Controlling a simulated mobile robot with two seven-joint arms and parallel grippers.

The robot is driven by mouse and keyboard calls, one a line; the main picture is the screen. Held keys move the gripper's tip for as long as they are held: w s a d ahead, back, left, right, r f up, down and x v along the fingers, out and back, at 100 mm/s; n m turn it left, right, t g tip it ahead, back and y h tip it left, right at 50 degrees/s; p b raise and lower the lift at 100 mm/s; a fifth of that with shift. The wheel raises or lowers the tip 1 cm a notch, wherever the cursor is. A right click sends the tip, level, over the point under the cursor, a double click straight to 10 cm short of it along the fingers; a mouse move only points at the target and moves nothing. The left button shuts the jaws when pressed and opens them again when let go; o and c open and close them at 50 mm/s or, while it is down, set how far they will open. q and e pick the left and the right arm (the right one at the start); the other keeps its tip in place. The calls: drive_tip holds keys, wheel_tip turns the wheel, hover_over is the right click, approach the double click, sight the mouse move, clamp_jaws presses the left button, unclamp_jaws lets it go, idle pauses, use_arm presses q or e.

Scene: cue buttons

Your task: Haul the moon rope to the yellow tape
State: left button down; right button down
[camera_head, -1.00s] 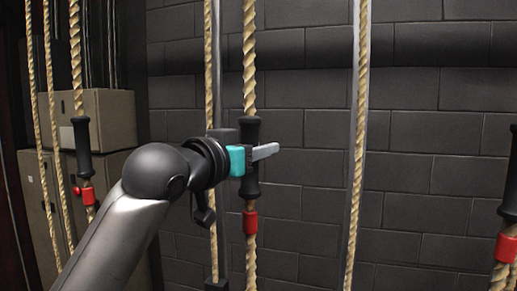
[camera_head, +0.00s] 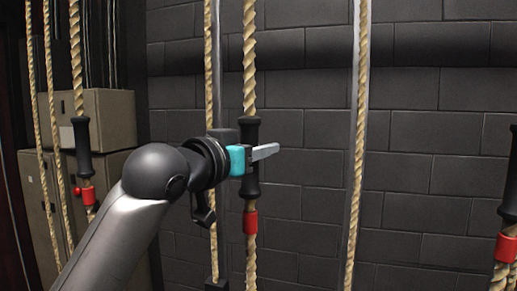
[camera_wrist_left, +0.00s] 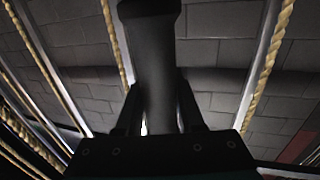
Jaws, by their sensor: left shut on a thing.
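My left gripper (camera_head: 254,158) is shut around the black handle (camera_head: 252,187) on the middle rope (camera_head: 249,60), between the handle's ends. The same handle fills the middle of the left wrist view (camera_wrist_left: 155,55), with dark fingers on both sides of it. A red band (camera_head: 250,222) sits on the rope just below the handle. No moon mark and no yellow tape can be made out in these views. My right gripper is not in view.
Another rope with a black handle (camera_head: 82,135) hangs at the left, and one more handle (camera_head: 510,190) is at the right edge. Thin ropes (camera_head: 357,150) hang by metal rails. A dark block wall (camera_head: 430,130) stands behind; beige boxes (camera_head: 108,115) are at the left.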

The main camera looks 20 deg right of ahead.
use_arm(q)
wheel_tip(320, 180, down, 34)
drive_tip(key=b, duration=1.2)
drive_tip(key=shift+f, duration=0.15)
drive_tip(key=c, duration=0.5)
unclamp_jaws()
drive_tip(key=shift+r, duration=0.2)
drive_tip(key=v, duration=1.5)
drive_tip(key=shift+s+a+p, duration=0.1)
drive_tip(key=shift+p, duration=0.3)
